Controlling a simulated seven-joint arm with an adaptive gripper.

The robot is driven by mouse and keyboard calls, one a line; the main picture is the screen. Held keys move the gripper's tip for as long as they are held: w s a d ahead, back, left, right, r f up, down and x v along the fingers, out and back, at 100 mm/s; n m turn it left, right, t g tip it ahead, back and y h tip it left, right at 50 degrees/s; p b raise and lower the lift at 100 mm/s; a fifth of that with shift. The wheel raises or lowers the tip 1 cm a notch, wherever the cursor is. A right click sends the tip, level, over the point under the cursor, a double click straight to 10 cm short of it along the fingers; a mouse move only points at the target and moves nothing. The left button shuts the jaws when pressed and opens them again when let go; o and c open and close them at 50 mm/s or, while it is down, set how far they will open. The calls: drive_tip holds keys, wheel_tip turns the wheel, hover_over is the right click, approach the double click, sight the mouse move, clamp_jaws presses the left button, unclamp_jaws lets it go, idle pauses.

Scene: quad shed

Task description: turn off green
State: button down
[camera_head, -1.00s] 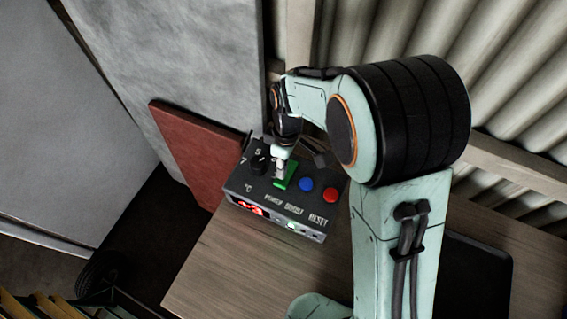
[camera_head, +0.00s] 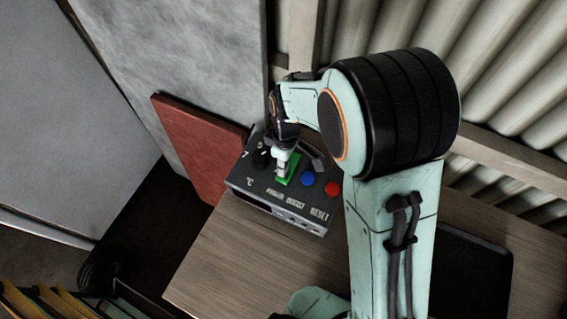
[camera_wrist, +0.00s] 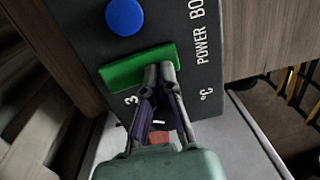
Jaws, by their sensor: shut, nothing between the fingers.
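The green rocker switch (camera_head: 292,167) sits on top of a dark control box (camera_head: 238,178), beside the POWER label. My gripper (camera_head: 280,171) is shut and empty, with its fingertips at the switch. In the wrist view, the fingertips (camera_wrist: 160,70) meet or overlap the end of the green switch (camera_wrist: 125,69) that lies towards the °C label. I cannot tell how hard they press. The box's front display (camera_head: 248,197) is dark and no indicator light glows.
A blue button (camera_head: 307,179) and a red button (camera_head: 332,189) lie right of the switch. A black knob (camera_head: 262,157) is to its left. The box stands on a wooden table (camera_head: 225,255) with clear room in front. A red panel (camera_head: 200,145) leans behind left.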

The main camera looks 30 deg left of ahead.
drive_tip(key=shift+w+r, duration=0.3)
drive_tip(key=shift+w, duration=0.35)
drive_tip(key=shift+r, duration=0.1)
wheel_tip(320, 180, up, 14)
drive_tip(key=s, duration=0.2)
idle(0.4)
drive_tip(key=d+r+m+t, duration=0.1)
drive_tip(key=d+r+m, duration=0.2)
drive_tip(key=d, duration=0.5)
drive_tip(key=d+r+m+t, duration=0.1)
drive_tip(key=d+r+m, duration=0.2)
drive_tip(key=d, duration=0.5)
drive_tip(key=s+d+f+m, duration=0.3)
drive_tip(key=s+m, duration=0.2)
drive_tip(key=s+d+f+m+g, duration=0.1)
drive_tip(key=s+d+f+m, duration=0.2)
drive_tip(key=s+m, duration=0.2)
drive_tip(key=shift+s+d+m+y, duration=0.25)
drive_tip(key=shift+s+m+y, duration=0.15)
drive_tip(key=shift+s, duration=0.3)
